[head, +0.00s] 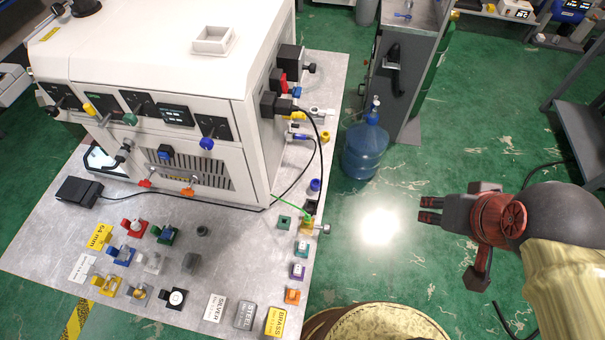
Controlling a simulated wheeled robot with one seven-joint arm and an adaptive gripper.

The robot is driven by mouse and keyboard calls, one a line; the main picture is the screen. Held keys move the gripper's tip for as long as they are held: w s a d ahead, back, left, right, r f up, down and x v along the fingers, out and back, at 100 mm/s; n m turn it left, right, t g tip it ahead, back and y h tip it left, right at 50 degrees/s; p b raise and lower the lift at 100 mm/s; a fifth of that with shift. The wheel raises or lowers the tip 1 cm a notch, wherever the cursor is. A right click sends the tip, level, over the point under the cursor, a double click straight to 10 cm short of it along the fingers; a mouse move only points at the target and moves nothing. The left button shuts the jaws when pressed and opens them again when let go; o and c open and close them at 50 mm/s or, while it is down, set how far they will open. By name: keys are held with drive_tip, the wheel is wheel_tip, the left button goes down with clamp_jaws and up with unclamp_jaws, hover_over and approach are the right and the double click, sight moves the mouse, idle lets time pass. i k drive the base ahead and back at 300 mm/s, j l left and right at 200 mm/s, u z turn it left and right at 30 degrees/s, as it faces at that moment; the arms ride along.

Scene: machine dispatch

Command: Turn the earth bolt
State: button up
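A green wire (287,188) runs from the machine's lower right corner to a small yellow block (307,224) at the bench's right edge. A silver bolt-like part (324,229) sticks out to the right of this block; it looks like the earth bolt, but no label on it is readable. My gripper (430,209) is to the right of it, over the green floor, with its fingers pointing left toward the bench. A narrow gap shows between the fingers, and nothing is held. It is well apart from the bolt.
The white machine (190,45) fills the bench's back. A black cable (319,150) loops near its right side. A blue water bottle (365,148) stands behind. Floor between bench and gripper is clear.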

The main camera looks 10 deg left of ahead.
sight(326, 229)
drive_tip(key=u, duration=1.15)
drive_tip(key=l+u, duration=0.35)
drive_tip(key=l, duration=0.35)
